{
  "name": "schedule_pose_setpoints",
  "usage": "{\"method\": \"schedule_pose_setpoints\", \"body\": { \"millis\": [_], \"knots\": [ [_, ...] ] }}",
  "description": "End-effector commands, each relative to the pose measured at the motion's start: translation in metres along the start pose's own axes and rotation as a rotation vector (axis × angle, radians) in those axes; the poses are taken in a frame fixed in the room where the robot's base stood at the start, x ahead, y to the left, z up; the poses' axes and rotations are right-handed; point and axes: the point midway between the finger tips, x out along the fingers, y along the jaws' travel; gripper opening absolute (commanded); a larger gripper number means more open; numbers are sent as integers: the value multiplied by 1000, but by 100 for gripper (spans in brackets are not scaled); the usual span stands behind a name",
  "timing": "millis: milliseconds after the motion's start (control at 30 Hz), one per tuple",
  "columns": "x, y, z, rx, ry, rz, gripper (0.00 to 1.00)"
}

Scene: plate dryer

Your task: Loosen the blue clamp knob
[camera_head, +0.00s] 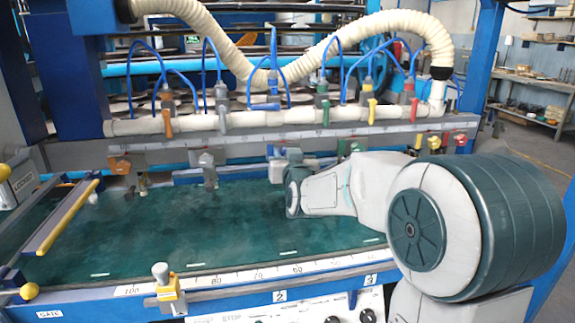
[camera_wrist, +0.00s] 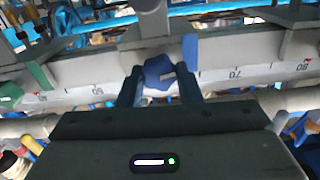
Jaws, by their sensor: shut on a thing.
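The blue clamp knob (camera_wrist: 159,74) is in the middle of the wrist view, at the ruled rail. My gripper (camera_wrist: 159,84) has one dark blue finger on each side of the knob and is shut on it. In the head view my arm reaches over the green bed to the back rail, and its wrist hides my fingers and most or all of the blue knob.
Other clamps line the back rail: a grey one (camera_head: 208,169), a brown one (camera_head: 119,165) and red ones (camera_head: 460,142). A white pipe (camera_head: 240,121) with coloured valves runs above. A yellow-edged bar (camera_head: 68,217) lies left. The green bed (camera_head: 170,225) is largely clear.

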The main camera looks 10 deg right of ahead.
Motion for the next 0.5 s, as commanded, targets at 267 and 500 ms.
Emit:
{"method": "schedule_pose_setpoints", "body": {
  "millis": [267, 500],
  "knots": [
    [0, -2, 7, -257, 4, -2, 9],
    [0, -2, 6, -485, 3, -2, 9]
  ]
}}
